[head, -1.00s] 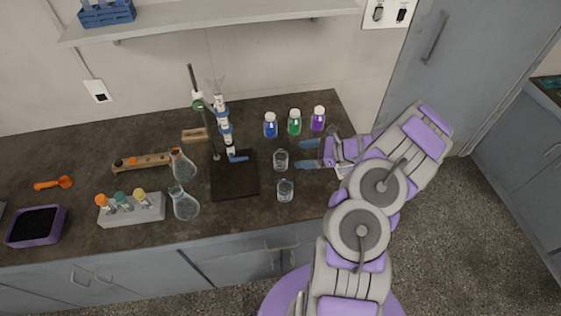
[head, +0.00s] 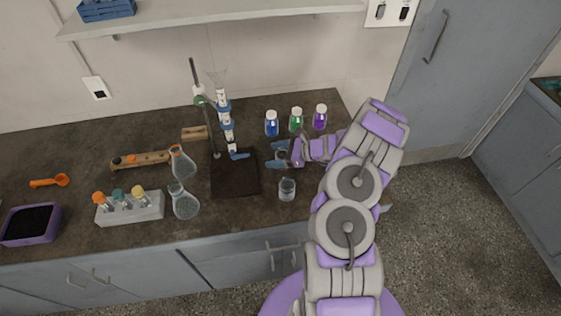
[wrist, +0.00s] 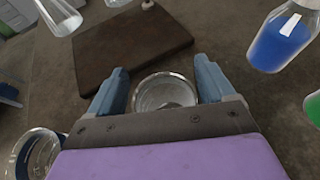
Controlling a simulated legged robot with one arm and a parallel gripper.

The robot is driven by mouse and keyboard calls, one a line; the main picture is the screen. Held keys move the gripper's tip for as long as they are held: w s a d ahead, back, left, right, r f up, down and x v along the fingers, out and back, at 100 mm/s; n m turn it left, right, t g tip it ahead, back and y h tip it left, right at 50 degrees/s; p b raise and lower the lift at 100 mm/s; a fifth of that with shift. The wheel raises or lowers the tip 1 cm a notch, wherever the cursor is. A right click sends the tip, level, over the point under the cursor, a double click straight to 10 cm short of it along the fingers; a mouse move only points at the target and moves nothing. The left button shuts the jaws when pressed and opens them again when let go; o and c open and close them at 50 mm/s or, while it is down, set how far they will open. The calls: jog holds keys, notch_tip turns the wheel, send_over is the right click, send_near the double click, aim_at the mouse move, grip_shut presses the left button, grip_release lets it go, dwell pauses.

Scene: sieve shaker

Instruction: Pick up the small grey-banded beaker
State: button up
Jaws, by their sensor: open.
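A small clear glass beaker with a greyish look (wrist: 165,94) stands upright on the dark bench, between the two blue fingers of my gripper (wrist: 161,75) in the wrist view. I take it for the grey-banded beaker; its band is not clear. In the head view my gripper (head: 277,155) reaches in from the right, its fingers either side of this beaker (head: 283,158), which is partly hidden by it. The fingers are open, and gaps show on both sides of the glass. A second beaker, with a bluish band (head: 287,189), stands nearer the front edge; it also shows at lower left in the wrist view (wrist: 36,152).
A dark stand base (head: 234,182) lies just left of the beakers, holding a rod and burette. Blue (head: 272,125), green (head: 296,121) and purple (head: 320,118) bottles stand behind my gripper. Two flasks (head: 185,203) (head: 182,164) stand further left.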

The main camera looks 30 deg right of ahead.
jog(key=shift+d, duration=0.3)
jog(key=shift+d+f, duration=0.1)
jog(key=shift+d, duration=0.25)
jog(key=shift+c, duration=1)
jog(key=shift+a, duration=0.5)
jog(key=c, duration=0.6)
jog(key=shift+d, duration=0.1)
jog(key=shift+c, duration=1.2)
